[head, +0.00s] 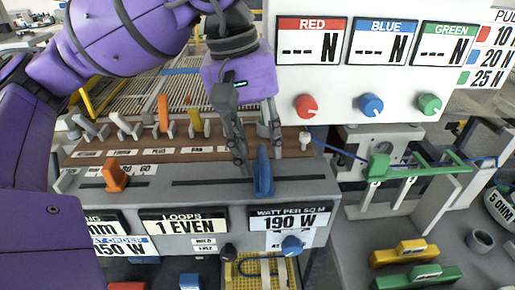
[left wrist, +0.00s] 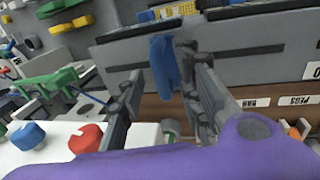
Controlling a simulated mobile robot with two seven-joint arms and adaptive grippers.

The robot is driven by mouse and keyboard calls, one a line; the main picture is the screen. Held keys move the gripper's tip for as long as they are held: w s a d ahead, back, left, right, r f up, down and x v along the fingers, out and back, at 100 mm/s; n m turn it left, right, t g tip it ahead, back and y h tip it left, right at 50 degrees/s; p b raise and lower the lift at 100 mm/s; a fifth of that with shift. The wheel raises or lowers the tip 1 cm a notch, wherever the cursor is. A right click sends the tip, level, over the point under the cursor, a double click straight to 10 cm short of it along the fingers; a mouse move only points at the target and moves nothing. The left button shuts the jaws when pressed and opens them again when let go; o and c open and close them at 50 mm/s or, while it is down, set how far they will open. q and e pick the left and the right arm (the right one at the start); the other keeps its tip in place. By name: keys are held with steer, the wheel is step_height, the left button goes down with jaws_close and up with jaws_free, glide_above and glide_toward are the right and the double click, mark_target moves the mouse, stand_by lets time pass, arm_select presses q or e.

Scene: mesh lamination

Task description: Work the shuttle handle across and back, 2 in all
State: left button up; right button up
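The left wrist view shows the blue handle (left wrist: 164,62) between the open fingers, close to the right finger and with a gap to the left one. I cannot tell whether any finger touches it. My right gripper is not in view.
An orange handle (head: 115,177) stands in a shorter slot to the left. Several small levers, one orange (head: 163,113), line the brown strip (head: 190,150) behind. A white panel with red, blue and green knobs (head: 370,104) rises behind right. A green clamp-like part (head: 378,166) stands at right.

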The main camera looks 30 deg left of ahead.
arm_select(q)
step_height(320, 180, up, 10)
steer(key=s+a, duration=0.1)
steer(key=shift+a+r, duration=0.15)
steer(key=shift+a, duration=0.15)
steer(key=shift+s, duration=0.1)
